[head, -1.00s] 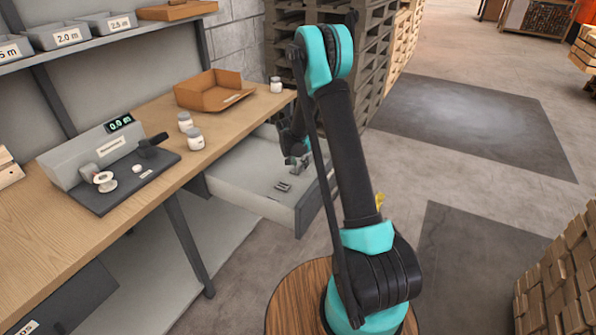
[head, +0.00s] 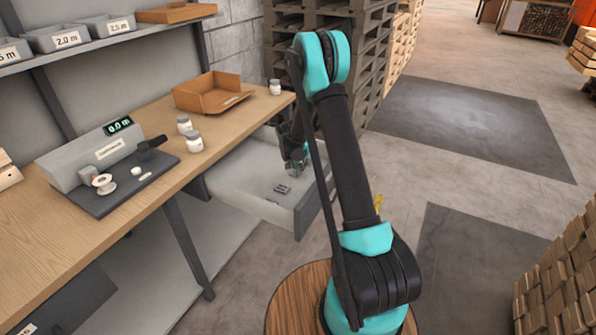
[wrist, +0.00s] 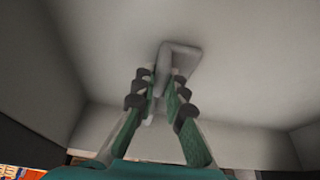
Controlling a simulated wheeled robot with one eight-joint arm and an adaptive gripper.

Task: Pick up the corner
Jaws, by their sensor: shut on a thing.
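The corner (wrist: 180,52) is a small grey bent piece in the wrist view, at the tips of my gripper (wrist: 163,82). The two fingers are shut on it, one on each side. In the head view my gripper (head: 298,166) reaches down into the open grey drawer (head: 297,218) under the bench. Most of the corner is hidden there by the gripper. Whether it touches the drawer floor, I cannot tell.
The drawer walls surround the gripper. The wooden bench (head: 235,125) above holds a brown open box (head: 208,94), white jars (head: 193,141) and a grey measuring device (head: 95,155).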

